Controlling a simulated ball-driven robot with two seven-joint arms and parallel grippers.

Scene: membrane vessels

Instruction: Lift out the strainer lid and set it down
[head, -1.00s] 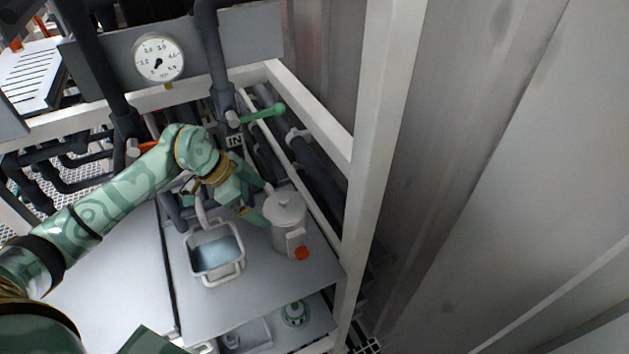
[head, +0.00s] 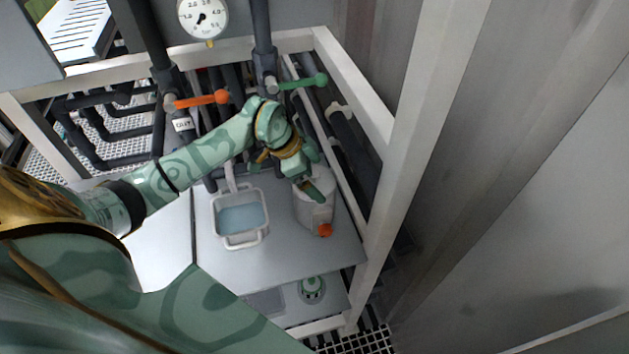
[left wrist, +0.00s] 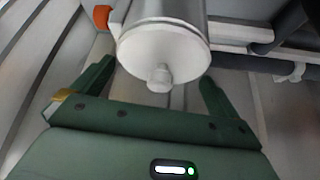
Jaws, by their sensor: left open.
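The grey cylindrical strainer vessel (head: 316,212) stands upright on the bench, with an orange part low on its front side. Its round pale lid with a central knob (left wrist: 160,78) faces the camera in the left wrist view; in the head view my gripper covers much of it. My left gripper (head: 311,186) is over the top of the vessel. In the left wrist view my left gripper (left wrist: 157,75) is open, with one finger to each side of the knob and nothing held. I cannot tell whether the fingers touch the lid. My right gripper is not in view.
A white-rimmed basin of bluish liquid (head: 241,218) stands left of the vessel on the grey bench (head: 280,262). An orange-handled valve (head: 202,100) and a green-handled valve (head: 303,82) are behind. A pale frame post (head: 405,150) rises at right. A green-topped item (head: 312,288) sits on the lower shelf.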

